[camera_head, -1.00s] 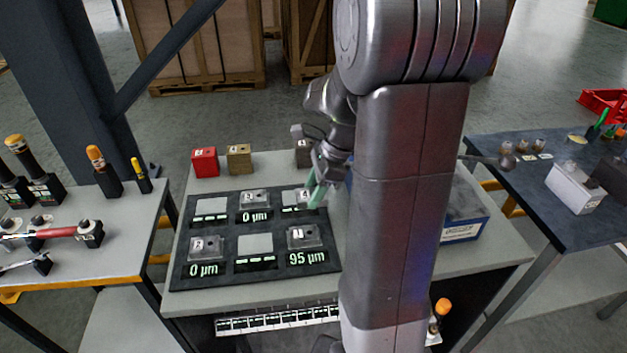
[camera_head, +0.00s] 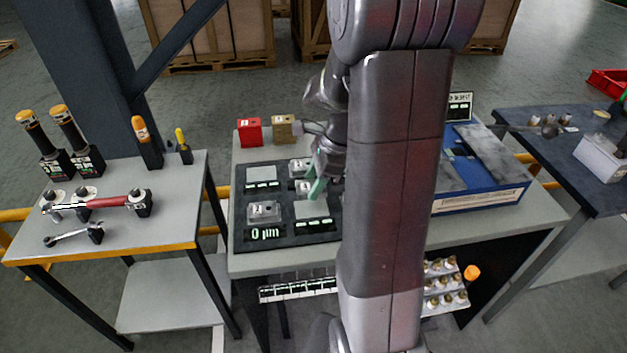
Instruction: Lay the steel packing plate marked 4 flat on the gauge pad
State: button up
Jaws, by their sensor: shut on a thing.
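My gripper (camera_head: 318,184), with green fingertips, is over the dark gauge board (camera_head: 290,243), shut on a small steel plate (camera_head: 303,187). The plate appears to be above the board, between the back-middle and front-middle pads; its mark is too small to read now. The front-middle pad (camera_head: 311,210) and back-left pad (camera_head: 261,173) look bare. A steel plate (camera_head: 264,211) lies on the front-left pad, whose display reads 0 µm. Another plate (camera_head: 299,167) lies at back-middle. My arm hides the board's right part.
A red block (camera_head: 249,132) and a brown block (camera_head: 284,129) stand behind the board. A blue-sided box (camera_head: 484,196) is to the right of my arm. The left table (camera_head: 120,222) holds tools. A rack of small parts (camera_head: 443,285) is below.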

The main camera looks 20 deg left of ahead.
aim_at(314, 208)
jog(key=shift+r+p, duration=0.1)
jog(key=shift+p, duration=0.2)
jog(key=shift+f+b, duration=1.2)
jog(key=shift+f, duration=1.2)
jog(key=shift+p, duration=0.4)
jog(key=shift+f, duration=0.25)
jog(key=shift+f+b, duration=0.35)
jog(key=shift+f, duration=0.05)
jog(key=o, duration=1.5)
